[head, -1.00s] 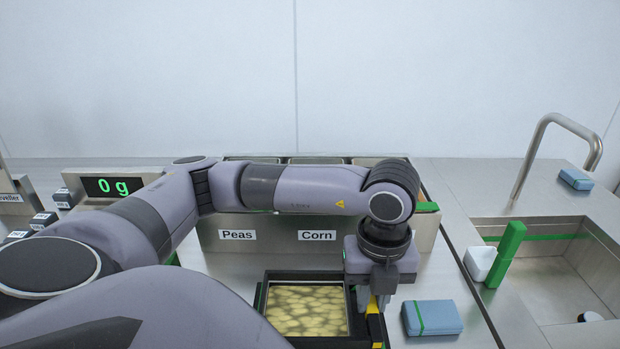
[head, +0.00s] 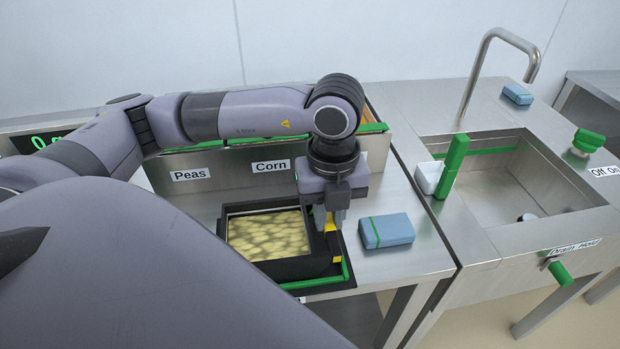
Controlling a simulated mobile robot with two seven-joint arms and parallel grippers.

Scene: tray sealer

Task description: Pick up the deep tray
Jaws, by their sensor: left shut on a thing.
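The deep tray (head: 308,266) is black, with yellowish food in it, and sits at the front of the steel counter, within a green-edged frame (head: 322,284). My left gripper (head: 331,226) points down at the tray's right side and is shut on its right rim, by a yellow part. The fingertips are partly hidden by the gripper body. I cannot tell if the tray is clear of the surface below. My right gripper is not in view.
A blue pack (head: 386,231) lies right of the tray. Bins labelled Peas and Corn (head: 270,166) stand behind it. A sink (head: 510,190) with a tap (head: 497,50), a green-handled white scoop or brush (head: 452,166) and a green drain handle (head: 560,273) are at the right.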

